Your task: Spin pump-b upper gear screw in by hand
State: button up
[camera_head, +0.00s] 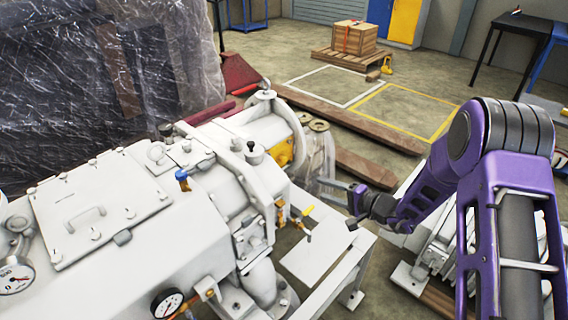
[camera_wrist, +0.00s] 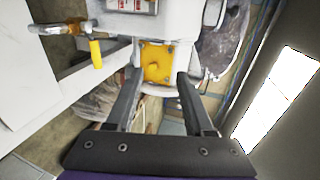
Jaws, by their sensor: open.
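The white pump (camera_head: 135,235) fills the left and middle of the head view. In the wrist view its yellow gear cover plate (camera_wrist: 157,63) shows ahead of my gripper, with small screws at its corners. I cannot tell which of these is the upper gear screw. The plate also shows as a yellow patch in the head view (camera_head: 284,152). My gripper (camera_wrist: 156,82) is open and empty, its fingers framing the plate from the near side. In the head view my gripper (camera_head: 345,190) is right of the pump, apart from it.
A yellow-handled valve (camera_wrist: 95,54) and a white stand (camera_head: 330,262) lie close to my arm. White machinery (camera_head: 432,250) stands under my arm at the right. A wooden crate on a pallet (camera_head: 352,37) is far back. The marked floor behind is clear.

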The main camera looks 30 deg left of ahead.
jog(key=shift+y, duration=0.6)
jog(key=x, duration=0.6)
jog(key=b+x, duration=0.1)
jog(key=x, duration=0.5)
jog(key=s+x, duration=0.1)
jog(key=x, duration=0.5)
jog(key=shift+a+f, duration=0.25)
jog(key=shift+a, duration=0.2)
grip_shut()
